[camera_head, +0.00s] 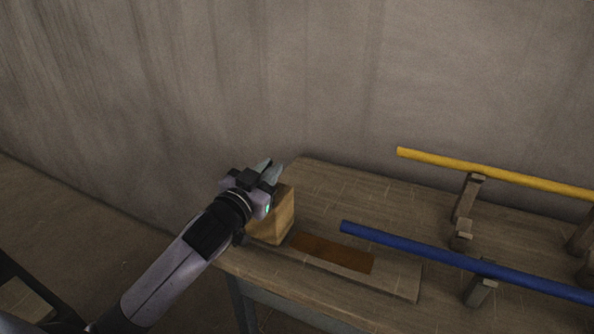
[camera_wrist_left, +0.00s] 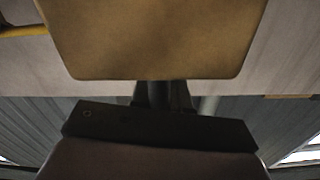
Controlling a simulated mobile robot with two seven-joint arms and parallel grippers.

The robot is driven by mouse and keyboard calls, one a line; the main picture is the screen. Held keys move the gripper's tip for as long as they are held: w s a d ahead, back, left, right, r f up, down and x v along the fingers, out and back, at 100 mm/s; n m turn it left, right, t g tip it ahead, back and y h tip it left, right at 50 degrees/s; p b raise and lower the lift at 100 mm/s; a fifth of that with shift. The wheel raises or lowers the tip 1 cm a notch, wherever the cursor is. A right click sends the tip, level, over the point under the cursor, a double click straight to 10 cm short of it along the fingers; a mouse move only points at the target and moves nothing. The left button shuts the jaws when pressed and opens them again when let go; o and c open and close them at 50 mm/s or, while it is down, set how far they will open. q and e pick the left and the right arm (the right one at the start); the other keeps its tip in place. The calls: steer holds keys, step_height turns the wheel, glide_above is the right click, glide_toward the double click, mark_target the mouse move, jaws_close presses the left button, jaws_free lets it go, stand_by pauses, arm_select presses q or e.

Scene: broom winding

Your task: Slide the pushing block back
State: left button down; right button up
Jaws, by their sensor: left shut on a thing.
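The pushing block (camera_head: 276,220), a tan wooden cube, stands at the left end of a long wooden base with a reddish-brown strip (camera_head: 332,252) in its top. My left gripper (camera_head: 268,173) is at the upper left of the block and is shut on it. The exact contact between the fingers and the block is hidden. In the left wrist view the block (camera_wrist_left: 155,38) fills the upper middle, close to the dark gripper parts. My right gripper is not in view.
A blue rod (camera_head: 440,255) and a yellow rod (camera_head: 480,168) lie on short wooden supports on the wooden table (camera_head: 345,190). The blue rod's left end is near the strip. A bare wall stands behind. The table's back left area is clear.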

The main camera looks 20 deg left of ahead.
arm_select(q)
steer(key=shift+w+a+r+p, duration=0.1)
steer(key=shift+a+p, duration=0.2)
steer(key=shift+a, duration=1.4)
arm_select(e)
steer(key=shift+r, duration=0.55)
arm_select(q)
steer(key=c, duration=1.1)
jaws_free()
steer(key=shift+a, duration=0.15)
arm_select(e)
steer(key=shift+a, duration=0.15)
arm_select(q)
steer(key=shift+s, duration=0.4)
steer(key=shift+s+b, duration=0.3)
steer(key=shift+s, duration=2.9)
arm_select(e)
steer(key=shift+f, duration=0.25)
arm_select(q)
steer(key=shift+s, duration=0.1)
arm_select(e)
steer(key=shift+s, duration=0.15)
